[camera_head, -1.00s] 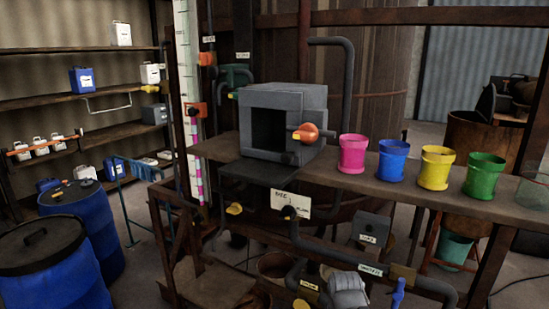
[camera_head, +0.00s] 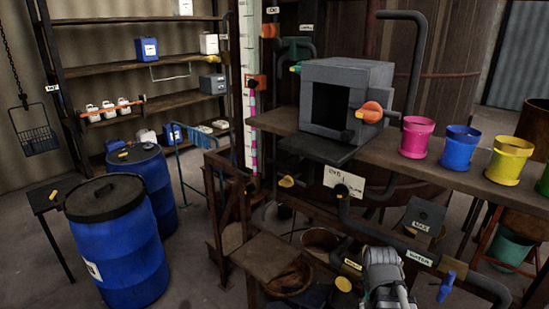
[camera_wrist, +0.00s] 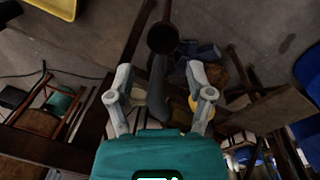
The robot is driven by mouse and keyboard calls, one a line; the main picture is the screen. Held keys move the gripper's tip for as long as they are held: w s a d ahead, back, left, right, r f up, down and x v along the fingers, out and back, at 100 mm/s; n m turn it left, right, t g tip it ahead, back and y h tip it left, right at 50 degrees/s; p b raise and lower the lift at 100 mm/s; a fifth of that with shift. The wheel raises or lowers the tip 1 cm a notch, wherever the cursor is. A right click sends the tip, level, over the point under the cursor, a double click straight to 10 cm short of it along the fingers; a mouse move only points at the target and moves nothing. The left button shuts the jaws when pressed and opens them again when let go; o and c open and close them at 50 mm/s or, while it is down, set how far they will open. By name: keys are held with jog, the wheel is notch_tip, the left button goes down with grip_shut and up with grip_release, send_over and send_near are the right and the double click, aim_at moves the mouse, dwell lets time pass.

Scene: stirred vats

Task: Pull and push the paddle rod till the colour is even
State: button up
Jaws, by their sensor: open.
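In the wrist view my gripper (camera_wrist: 160,85) is open, its two grey fingers spread apart with nothing clearly held between them. A dark grey pipe-like shape shows beyond and between the fingers. In the head view a large brown vat (camera_head: 455,70) stands behind the bench, and its contents are not visible. I cannot pick out the paddle rod with certainty in either view. A tall white strip with pink marks (camera_head: 252,135) stands left of the vat. A grey box with a dark opening (camera_head: 340,72) and an orange knob (camera_head: 372,112) sits on the bench.
Pink (camera_head: 417,138), blue (camera_head: 461,148) and yellow (camera_head: 508,162) buckets stand on the bench (camera_head: 440,168). Pipes with a blue valve (camera_head: 446,286) run below it. Blue drums (camera_head: 122,250) stand at left near shelves (camera_head: 150,61). A wire basket (camera_head: 38,138) hangs at far left.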

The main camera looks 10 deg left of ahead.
jog(key=w+a+r+n+t+h+p, duration=0.1)
jog(key=w+a+r+n+h+p, duration=0.3)
jog(key=w+a+r, duration=0.5)
jog(key=n+t+h+p, duration=0.4)
jog(key=t+h+p, duration=0.45)
jog(key=p, duration=0.35)
send_near(277, 164)
jog(key=v, duration=0.3)
jog(key=shift+d+r+y, duration=0.2)
jog(key=shift+d+y, duration=0.05)
jog(key=shift+y, duration=0.2)
jog(key=shift+d, duration=0.1)
jog(key=b+x, duration=0.2)
jog(key=x, duration=1.1)
jog(key=shift+w+d+b, duration=0.25)
jog(key=shift+w+b, duration=0.05)
jog(key=shift+b, duration=0.05)
grip_shut()
